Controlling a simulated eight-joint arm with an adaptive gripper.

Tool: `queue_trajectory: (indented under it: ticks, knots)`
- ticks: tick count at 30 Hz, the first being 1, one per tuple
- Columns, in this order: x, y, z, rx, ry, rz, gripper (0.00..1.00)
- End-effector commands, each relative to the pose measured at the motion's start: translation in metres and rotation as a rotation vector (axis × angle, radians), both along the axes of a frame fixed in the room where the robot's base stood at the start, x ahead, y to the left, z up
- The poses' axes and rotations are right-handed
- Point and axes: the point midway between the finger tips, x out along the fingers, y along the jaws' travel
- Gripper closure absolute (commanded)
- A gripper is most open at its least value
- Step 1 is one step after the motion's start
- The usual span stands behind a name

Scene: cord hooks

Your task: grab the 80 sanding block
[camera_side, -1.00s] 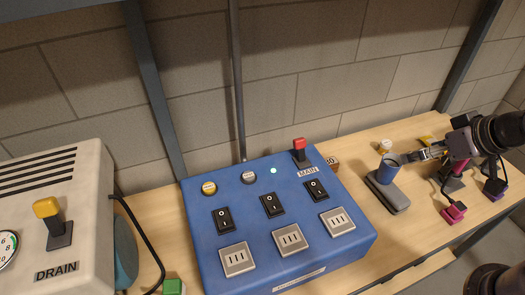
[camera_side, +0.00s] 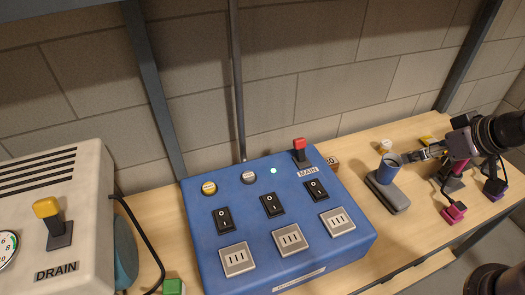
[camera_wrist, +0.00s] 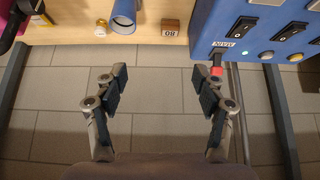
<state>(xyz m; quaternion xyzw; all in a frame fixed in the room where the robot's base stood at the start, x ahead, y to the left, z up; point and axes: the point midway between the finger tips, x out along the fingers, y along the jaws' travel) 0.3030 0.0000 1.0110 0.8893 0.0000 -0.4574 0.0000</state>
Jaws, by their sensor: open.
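The 80 sanding block (camera_wrist: 170,28) is a small brown block with a dark number label, upside down in the wrist view. It lies on the wooden bench beside the blue control box, at the top middle of that view. In the side view the block (camera_side: 333,163) shows just behind the box's right back corner, partly hidden by it. My gripper (camera_wrist: 158,82) is open and empty, its fingers apart, with the wall showing between them. In the side view my gripper (camera_side: 415,155) is to the right of the block, near the blue cup, and apart from the block.
The blue cup (camera_side: 390,164) and a grey slab (camera_side: 392,195) stand between my gripper and the control box (camera_side: 260,222). The box has a red-topped MAIN lever (camera_side: 299,146). A small yellow-topped item (camera_side: 385,146) and cords on hooks are near my arm.

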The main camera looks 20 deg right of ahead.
Motion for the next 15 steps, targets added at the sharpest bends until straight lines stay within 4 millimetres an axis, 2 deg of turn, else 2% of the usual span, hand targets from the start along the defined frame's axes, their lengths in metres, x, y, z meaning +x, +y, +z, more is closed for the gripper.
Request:
queue_trajectory:
  ticks: [8,11,15]
  knots:
    - [0.004,0.0,0.002,0.001,0.009,0.0,0.3]
    - [0.014,0.001,0.007,0.003,0.033,0.0,0.3]
    - [0.038,0.004,0.014,0.008,0.089,-0.002,0.3]
